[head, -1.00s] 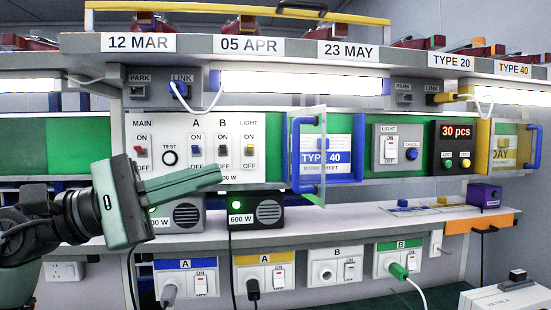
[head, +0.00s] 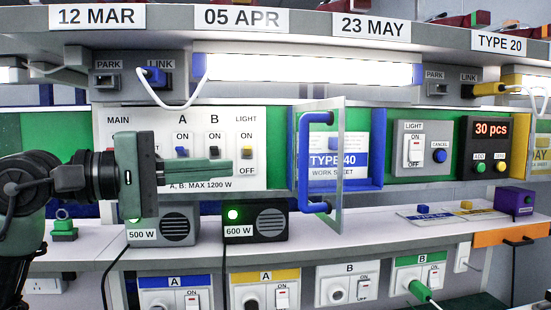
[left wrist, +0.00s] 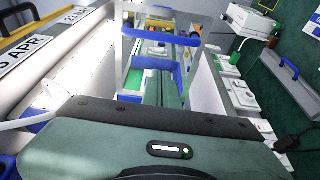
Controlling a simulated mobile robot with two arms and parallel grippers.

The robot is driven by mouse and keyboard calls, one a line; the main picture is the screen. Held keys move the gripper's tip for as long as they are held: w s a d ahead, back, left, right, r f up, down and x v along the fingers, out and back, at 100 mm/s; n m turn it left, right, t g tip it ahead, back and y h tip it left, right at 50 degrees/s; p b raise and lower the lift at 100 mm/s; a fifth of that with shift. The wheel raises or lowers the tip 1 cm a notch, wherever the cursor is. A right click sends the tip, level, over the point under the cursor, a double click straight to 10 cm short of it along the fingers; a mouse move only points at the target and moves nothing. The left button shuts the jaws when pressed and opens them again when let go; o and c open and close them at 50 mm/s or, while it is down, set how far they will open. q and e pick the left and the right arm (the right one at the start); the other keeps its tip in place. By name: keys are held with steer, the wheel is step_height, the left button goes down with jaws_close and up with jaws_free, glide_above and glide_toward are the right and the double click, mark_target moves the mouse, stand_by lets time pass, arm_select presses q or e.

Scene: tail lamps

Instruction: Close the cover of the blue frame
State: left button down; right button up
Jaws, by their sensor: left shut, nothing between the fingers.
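The blue frame (head: 378,185) is on the green back panel and holds a "TYPE 40 WORK SHEET" card (head: 326,160). Its clear cover (head: 337,200) stands open, swung out from the panel. A blue handle (head: 303,165) is on the cover. My left gripper (head: 228,172) is shut and empty, pointing right, with a gap between its tips and the handle. In the left wrist view the fingers (left wrist: 165,92) point towards the cover, whose blue handle (left wrist: 160,37) lies across the view beyond them. My right gripper is not in view.
A switch panel (head: 258,122) is behind my left gripper. The 500 W box (head: 160,226) and 600 W box (head: 256,221) stand on the shelf below it. A lamp (head: 310,70) runs above.

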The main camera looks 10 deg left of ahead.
mark_target(300, 158)
arm_select(q)
steer(key=w+d+p, duration=0.2)
steer(key=d+p, duration=0.1)
steer(key=d, duration=0.6)
steer(key=shift+w+p, duration=0.25)
steer(key=shift+p, duration=0.05)
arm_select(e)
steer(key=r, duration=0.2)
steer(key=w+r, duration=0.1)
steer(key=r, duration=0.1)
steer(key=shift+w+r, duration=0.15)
arm_select(q)
steer(key=shift+f, duration=0.1)
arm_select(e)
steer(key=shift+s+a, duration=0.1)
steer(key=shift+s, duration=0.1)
